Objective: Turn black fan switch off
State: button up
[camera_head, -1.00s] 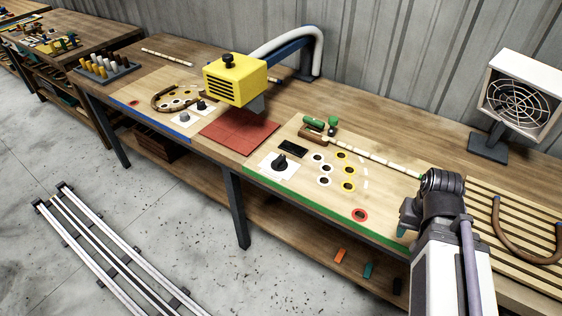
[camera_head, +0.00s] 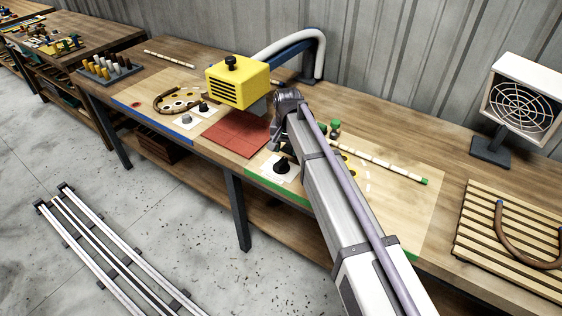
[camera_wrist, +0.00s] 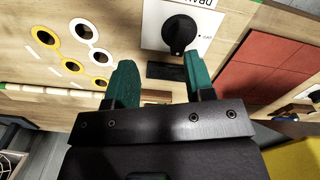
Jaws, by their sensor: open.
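A large black knob (camera_head: 282,166) sits on a white plate on the green-edged board, just below and left of my arm's end. In the wrist view, the black knob (camera_wrist: 180,35) is ahead of my gripper (camera_wrist: 160,62), toward the right finger. The two green fingers are apart with nothing between them, and the knob is not held. In the head view my arm hides the fingertips. A smaller black knob (camera_head: 203,107) stands beside a grey knob (camera_head: 187,118) on the blue-edged board.
The yellow lamp-like box (camera_head: 238,83) on a bent arm hangs over the red mat (camera_head: 236,134), close left of my arm. A white boxed fan (camera_head: 522,106) stands at right. A slatted rack (camera_head: 480,230) is at right.

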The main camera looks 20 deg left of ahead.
jog(key=m, duration=0.2)
send_over(281, 161)
notch_tip(281, 161, down, 11)
jog(key=m+b, duration=0.2)
jog(key=b, duration=0.9)
jog(key=shift+r, duration=0.15)
jog(key=shift+d, duration=0.1)
grip_shut()
